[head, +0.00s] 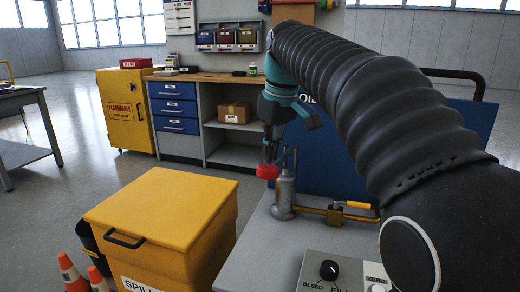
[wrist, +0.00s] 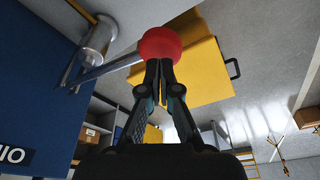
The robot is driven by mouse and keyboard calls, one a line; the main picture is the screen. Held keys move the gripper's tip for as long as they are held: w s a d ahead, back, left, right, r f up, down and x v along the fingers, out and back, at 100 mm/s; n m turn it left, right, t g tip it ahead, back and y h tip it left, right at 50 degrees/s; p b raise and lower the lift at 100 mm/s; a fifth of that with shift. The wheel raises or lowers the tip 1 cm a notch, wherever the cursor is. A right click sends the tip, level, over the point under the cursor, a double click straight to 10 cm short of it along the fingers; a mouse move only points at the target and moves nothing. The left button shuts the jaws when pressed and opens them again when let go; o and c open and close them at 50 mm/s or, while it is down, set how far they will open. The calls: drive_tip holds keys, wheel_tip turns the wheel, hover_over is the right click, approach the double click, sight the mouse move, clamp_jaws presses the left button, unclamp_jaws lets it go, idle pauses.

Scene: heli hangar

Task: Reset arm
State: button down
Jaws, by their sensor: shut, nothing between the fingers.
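My gripper (head: 269,158) is at the end of my black, sleeved arm, above a grey bench with a metal cylinder (head: 284,195). In the wrist view my gripper (wrist: 159,72) has its fingers together, with nothing held between them. A red ball knob (head: 268,171) on a thin lever sits right at the fingertips, and it also shows in the wrist view (wrist: 160,45). I cannot tell whether the fingertips touch the knob. The lever's far end runs to the cylinder, partly hidden by my gripper.
A yellow spill bin (head: 165,220) stands left of the bench. A brass fitting with a yellow handle (head: 352,205) and a dial panel (head: 335,272) are on the bench. A blue panel (head: 325,160) rises behind. Orange cones (head: 72,275) stand at lower left.

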drive_tip(key=s+d+f+m+t, duration=0.1)
drive_tip(key=s+d+f+m, duration=0.2)
drive_tip(key=s+f, duration=0.7)
drive_tip(key=s+d+f+m+t+h, duration=0.1)
drive_tip(key=s+d+f+m, duration=0.3)
drive_tip(key=s+f, duration=0.6)
drive_tip(key=s+d+t, duration=0.1)
drive_tip(key=s, duration=0.3)
drive_tip(key=shift+s+d+t, duration=0.3)
drive_tip(key=shift+s+d, duration=0.05)
drive_tip(key=shift+d, duration=0.05)
idle(0.9)
